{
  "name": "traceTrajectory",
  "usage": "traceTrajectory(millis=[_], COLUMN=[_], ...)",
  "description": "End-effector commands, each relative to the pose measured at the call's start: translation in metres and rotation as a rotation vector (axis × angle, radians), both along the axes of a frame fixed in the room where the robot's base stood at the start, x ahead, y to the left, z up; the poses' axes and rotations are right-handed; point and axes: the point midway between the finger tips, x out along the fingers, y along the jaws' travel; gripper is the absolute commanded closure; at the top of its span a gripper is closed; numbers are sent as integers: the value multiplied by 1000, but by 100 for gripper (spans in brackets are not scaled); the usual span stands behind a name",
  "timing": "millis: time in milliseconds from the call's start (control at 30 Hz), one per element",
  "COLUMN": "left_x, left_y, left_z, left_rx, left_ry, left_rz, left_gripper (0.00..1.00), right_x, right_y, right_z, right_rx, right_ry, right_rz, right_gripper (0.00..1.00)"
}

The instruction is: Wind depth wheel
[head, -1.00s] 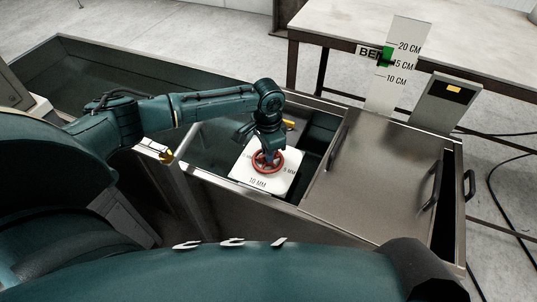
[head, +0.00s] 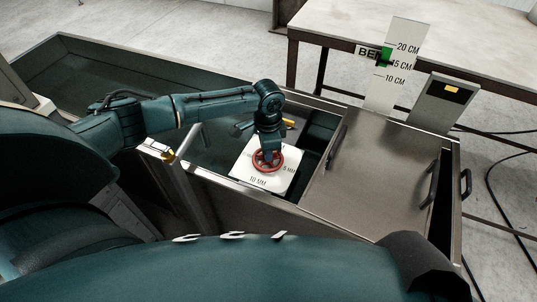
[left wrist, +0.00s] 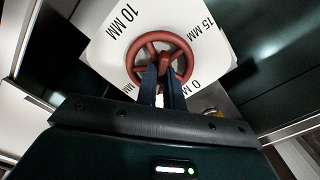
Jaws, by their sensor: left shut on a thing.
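The red depth wheel (head: 267,161) lies over a white dial plate (head: 262,182) marked in millimetres. In the left wrist view the red wheel (left wrist: 161,59) shows its spokes and rim, with 10 MM, 15 MM and 0 MM printed on the plate (left wrist: 112,40) around it. My left gripper (head: 268,152) reaches down onto the wheel from above. In the wrist view its two dark fingers (left wrist: 163,75) are shut on part of the wheel near its hub. The fingertips are partly hidden by the wheel. My right gripper is not in view.
A steel lid with handles (head: 372,175) covers the trough to the right of the plate. A vertical scale (head: 400,70) with a green band near 15 CM stands behind it, beside a grey box (head: 446,104). A table (head: 470,60) stands at the back.

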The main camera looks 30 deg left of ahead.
Motion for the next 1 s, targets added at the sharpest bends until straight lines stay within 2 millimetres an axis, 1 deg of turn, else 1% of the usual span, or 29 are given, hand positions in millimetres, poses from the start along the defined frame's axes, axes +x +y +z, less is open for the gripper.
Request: traceTrajectory(millis=[33, 133, 467, 667, 933, 1000], left_x=[-2, -2, -2, -2, -2, -2], left_y=[0, 0, 0, 0, 0, 0], left_z=[1, 0, 0, 0, -1, 0], left_rx=[1, 1, 1, 1, 1, 2], left_ry=[5, 4, 5, 5, 5, 6], left_rz=[-34, -92, -125, -270, -284, -324], left_gripper=[100, 100, 100, 100, 100, 100], right_x=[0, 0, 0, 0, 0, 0], right_y=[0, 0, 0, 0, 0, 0], right_z=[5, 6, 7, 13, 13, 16], right_rx=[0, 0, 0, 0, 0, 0], right_ry=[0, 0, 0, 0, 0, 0], right_rz=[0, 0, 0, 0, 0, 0], right_gripper=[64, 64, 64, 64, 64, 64])
